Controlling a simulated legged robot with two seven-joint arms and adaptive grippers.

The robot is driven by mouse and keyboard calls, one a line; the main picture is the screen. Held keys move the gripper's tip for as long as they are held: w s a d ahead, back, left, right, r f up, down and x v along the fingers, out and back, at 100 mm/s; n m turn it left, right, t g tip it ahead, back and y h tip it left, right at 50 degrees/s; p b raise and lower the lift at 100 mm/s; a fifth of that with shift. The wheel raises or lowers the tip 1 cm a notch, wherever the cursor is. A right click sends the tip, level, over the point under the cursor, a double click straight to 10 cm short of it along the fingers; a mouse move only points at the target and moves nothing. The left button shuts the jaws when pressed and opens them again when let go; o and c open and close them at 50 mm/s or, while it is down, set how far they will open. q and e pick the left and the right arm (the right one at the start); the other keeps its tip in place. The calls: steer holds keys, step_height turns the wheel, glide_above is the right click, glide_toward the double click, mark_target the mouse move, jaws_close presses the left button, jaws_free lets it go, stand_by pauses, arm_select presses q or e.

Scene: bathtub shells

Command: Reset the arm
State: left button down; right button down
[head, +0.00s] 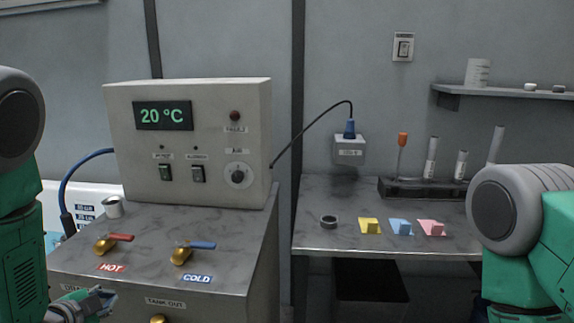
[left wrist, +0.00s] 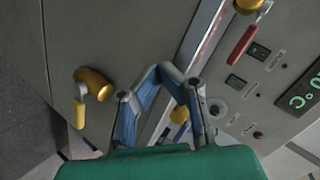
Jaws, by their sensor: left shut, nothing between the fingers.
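My left gripper (head: 82,304) shows at the lower left of the head view, low in front of the counter and below the HOT valve. In the left wrist view its two blue-and-grey fingers (left wrist: 160,72) come together at the tips, shut with nothing between them. My left arm shows as green and grey links at the left edge. My right arm stands at the right edge, and its gripper is out of the picture. The HOT valve (head: 107,245) has a red lever, and the COLD valve (head: 184,254) has a blue lever.
A control box (head: 240,115) reading 20 °C stands on the left counter (head: 232,230). A brass valve with a yellow handle (left wrist: 92,85) is near the gripper. The right table (head: 312,242) holds a dark ring (head: 329,221), coloured blocks (head: 401,228) and a tube rack (head: 420,188).

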arm_select(q)
steer(key=s+d+f+n+g+b, duration=0.2)
steer(key=s+d+f+n+g, duration=0.1)
steer(key=s+f, duration=0.4)
steer(key=s+d+f+n+g+b, duration=0.1)
steer(key=s+d+f+n+g, duration=0.1)
steer(key=s+f, duration=0.45)
steer(key=s+d+f+n+g+b, duration=0.1)
steer(key=s+d+f+n+g, duration=0.2)
steer(key=s, duration=0.6)
steer(key=s+d+f+n+g+b, duration=0.2)
steer(key=s+d+f+n+g, duration=0.1)
steer(key=s+f, duration=0.5)
steer(key=shift+s, duration=0.85)
